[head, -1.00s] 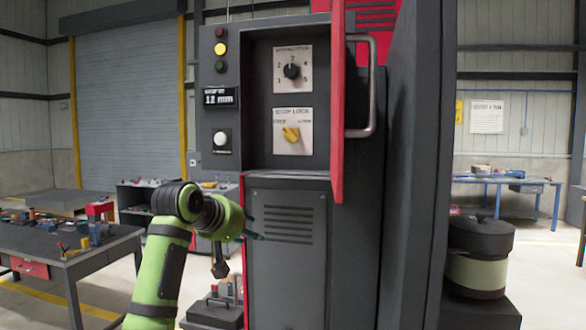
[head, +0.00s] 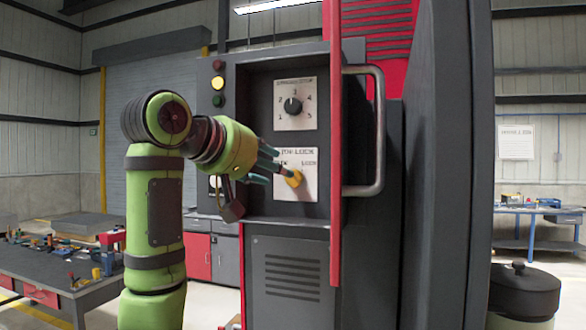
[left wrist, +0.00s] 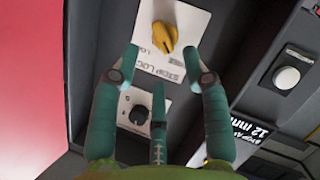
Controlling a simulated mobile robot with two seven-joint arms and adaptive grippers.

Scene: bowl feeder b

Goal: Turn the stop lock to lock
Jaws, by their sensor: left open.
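The stop lock is a yellow knob (head: 295,179) on a white label plate (head: 283,153) in the recessed panel of the grey machine. The word LOCK stands at the plate's upper right. The fingers partly cover the knob and the left word, so its exact pointing is hard to tell. In the left wrist view the yellow knob (left wrist: 165,37) lies just beyond the fingertips. My left gripper (head: 272,166) has its teal fingers spread and reaches toward the knob from the left; in the left wrist view the fingers (left wrist: 160,62) hold nothing. Contact cannot be told. My right gripper is not in view.
A numbered selector dial (head: 293,106) sits above the stop lock. Indicator lamps (head: 217,83) line the panel's left side. A red door edge with a grey handle (head: 376,130) stands right of the recess. A workbench (head: 60,272) is at left.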

